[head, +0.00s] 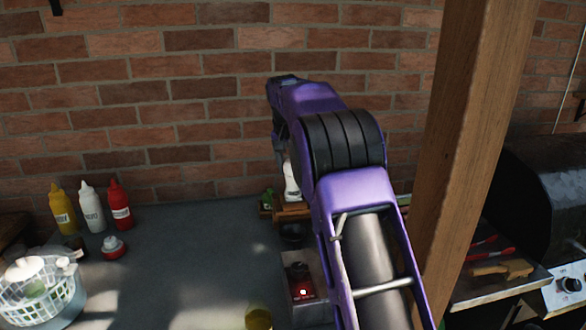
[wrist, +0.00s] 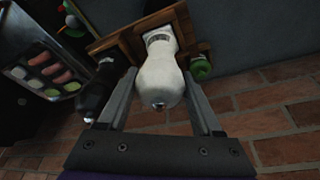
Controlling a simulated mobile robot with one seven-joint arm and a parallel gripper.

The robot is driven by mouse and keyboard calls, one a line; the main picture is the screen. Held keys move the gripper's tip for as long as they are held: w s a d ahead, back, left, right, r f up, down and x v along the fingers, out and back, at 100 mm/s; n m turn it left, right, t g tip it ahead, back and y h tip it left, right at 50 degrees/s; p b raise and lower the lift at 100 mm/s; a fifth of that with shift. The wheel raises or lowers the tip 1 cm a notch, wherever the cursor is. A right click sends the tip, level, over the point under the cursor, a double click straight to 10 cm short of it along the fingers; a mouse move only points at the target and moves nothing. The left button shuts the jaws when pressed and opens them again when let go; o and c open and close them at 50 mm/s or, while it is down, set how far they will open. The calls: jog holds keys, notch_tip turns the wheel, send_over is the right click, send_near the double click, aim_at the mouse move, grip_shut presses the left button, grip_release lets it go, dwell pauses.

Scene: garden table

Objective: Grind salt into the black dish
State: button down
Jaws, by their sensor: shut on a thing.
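A white mill (wrist: 160,80) with a small metal knob is between the two fingers of my gripper (wrist: 161,74), which is shut on it. In the head view the white mill (head: 292,181) shows only partly, beside my purple arm, at the wooden rack (head: 293,209) by the wall. I cannot tell whether the mill still rests in the rack. A small dark round thing (head: 292,238), which looks like the black dish, sits in front of the rack, partly hidden by my arm. A black mill (wrist: 97,92) stands beside the white one in the wrist view.
A green-topped container (wrist: 200,67) is at the rack. A box with a red light (head: 303,292) stands in front. Yellow (head: 63,212), white (head: 91,210) and red (head: 120,207) bottles and a white basket (head: 45,295) are left. A wooden post (head: 470,140) rises at right.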

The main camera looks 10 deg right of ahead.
jog(key=n+y, duration=0.1)
jog(key=n, duration=0.3)
jog(key=shift+d, duration=0.15)
jog(key=n+y, duration=0.1)
jog(key=n, duration=0.2)
jog(key=m+h, duration=0.1)
jog(key=m, duration=0.2)
jog(key=shift+a, duration=0.2)
jog(key=m+h, duration=0.1)
jog(key=m, duration=0.3)
jog(key=shift+d, duration=0.1)
